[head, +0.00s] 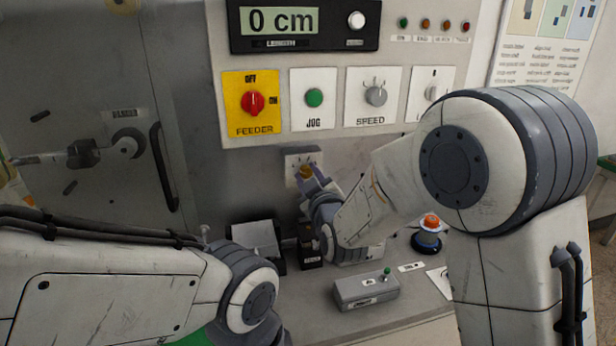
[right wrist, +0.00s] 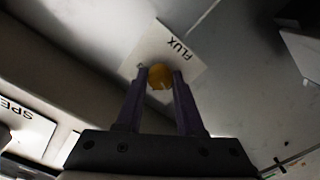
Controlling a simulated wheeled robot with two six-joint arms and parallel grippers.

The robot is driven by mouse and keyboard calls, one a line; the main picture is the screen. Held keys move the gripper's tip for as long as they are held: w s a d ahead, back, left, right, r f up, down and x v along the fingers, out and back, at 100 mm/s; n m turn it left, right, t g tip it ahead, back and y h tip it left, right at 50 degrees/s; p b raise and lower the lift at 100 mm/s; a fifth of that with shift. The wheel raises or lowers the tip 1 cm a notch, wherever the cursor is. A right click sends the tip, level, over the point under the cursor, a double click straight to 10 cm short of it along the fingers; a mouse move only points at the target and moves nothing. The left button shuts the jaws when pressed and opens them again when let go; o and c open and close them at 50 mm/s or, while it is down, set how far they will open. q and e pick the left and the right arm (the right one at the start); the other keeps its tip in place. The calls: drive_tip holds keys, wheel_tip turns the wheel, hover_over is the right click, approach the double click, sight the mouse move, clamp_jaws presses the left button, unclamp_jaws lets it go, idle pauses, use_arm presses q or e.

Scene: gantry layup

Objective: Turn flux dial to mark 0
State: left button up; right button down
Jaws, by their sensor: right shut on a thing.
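The flux dial is a small yellow-orange knob (right wrist: 160,77) on a white plate marked FLUX (right wrist: 172,50) in the right wrist view. In the head view the plate (head: 303,155) is on the grey wall below the feeder and jog controls, and the knob (head: 305,171) is mostly covered. My right gripper (head: 307,178) is at the plate. In the right wrist view its two purple fingers (right wrist: 160,84) are shut on the knob, one on each side. The dial's marks are too small to read. My left arm shows at lower left, but its gripper is not in view.
Above are a display reading 0 cm (head: 281,20), a red feeder switch (head: 252,103), a green jog button (head: 314,97) and a speed knob (head: 376,95). On the bench are a grey box with a green toggle (head: 366,290) and an orange-red button on a blue base (head: 430,222).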

drive_tip(key=shift+f, duration=0.1)
drive_tip(key=c, duration=0.5)
unclamp_jaws()
drive_tip(key=b+v, duration=0.2)
drive_tip(key=v, duration=0.8)
drive_tip(key=shift+s+d, duration=0.1)
drive_tip(key=shift+s, duration=0.15)
